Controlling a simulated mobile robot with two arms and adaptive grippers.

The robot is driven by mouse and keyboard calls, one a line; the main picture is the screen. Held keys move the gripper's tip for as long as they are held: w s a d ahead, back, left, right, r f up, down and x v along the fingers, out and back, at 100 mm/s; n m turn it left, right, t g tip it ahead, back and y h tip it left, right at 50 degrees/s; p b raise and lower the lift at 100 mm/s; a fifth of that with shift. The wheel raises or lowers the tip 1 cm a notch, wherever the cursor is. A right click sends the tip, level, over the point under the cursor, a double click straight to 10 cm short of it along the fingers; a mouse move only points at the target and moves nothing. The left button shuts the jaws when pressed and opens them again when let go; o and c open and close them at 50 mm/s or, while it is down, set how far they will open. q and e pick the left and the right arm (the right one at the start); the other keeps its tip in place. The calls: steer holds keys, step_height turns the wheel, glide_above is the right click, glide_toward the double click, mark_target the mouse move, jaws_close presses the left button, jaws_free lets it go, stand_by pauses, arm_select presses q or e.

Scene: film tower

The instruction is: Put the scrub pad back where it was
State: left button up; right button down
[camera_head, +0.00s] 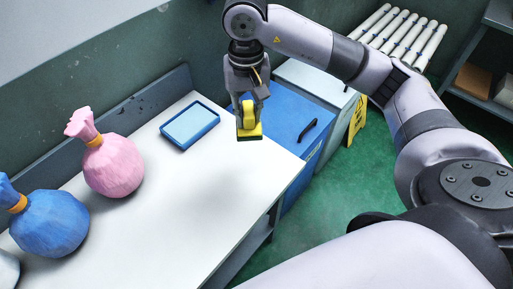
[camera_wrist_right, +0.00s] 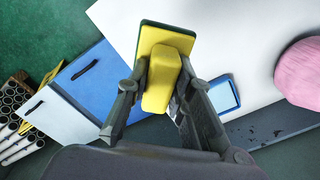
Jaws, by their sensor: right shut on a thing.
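The scrub pad (camera_head: 248,122) is yellow with a dark green underside and a yellow grip on top. My right gripper (camera_head: 247,97) is shut on its grip and holds it in the air above the right end of the white table. In the right wrist view the pad (camera_wrist_right: 163,62) sits between the two fingers of my right gripper (camera_wrist_right: 160,88). A blue tray (camera_head: 190,126) with a light blue inside lies on the table near the wall, left of the pad. It also shows in the right wrist view (camera_wrist_right: 223,95). My left gripper is not in view.
A pink tied bag (camera_head: 113,165) and a blue tied bag (camera_head: 48,224) stand on the white table (camera_head: 170,225) at left. A blue bin (camera_head: 285,112) with a black handle stands beyond the table's right end. The middle of the table is clear.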

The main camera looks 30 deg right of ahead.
step_height(320, 180, down, 14)
steer(key=p, duration=0.2)
steer(key=shift+s+f+p, duration=0.1)
steer(key=shift+f+p, duration=0.05)
steer(key=shift+p, duration=0.25)
step_height(320, 180, down, 3)
steer(key=shift+f+p, duration=0.15)
steer(key=shift+p, duration=0.2)
steer(key=shift+f, duration=0.1)
steer(key=shift+f, duration=0.1)
steer(key=c, duration=1.5)
jaws_free()
steer(key=shift+o, duration=0.4)
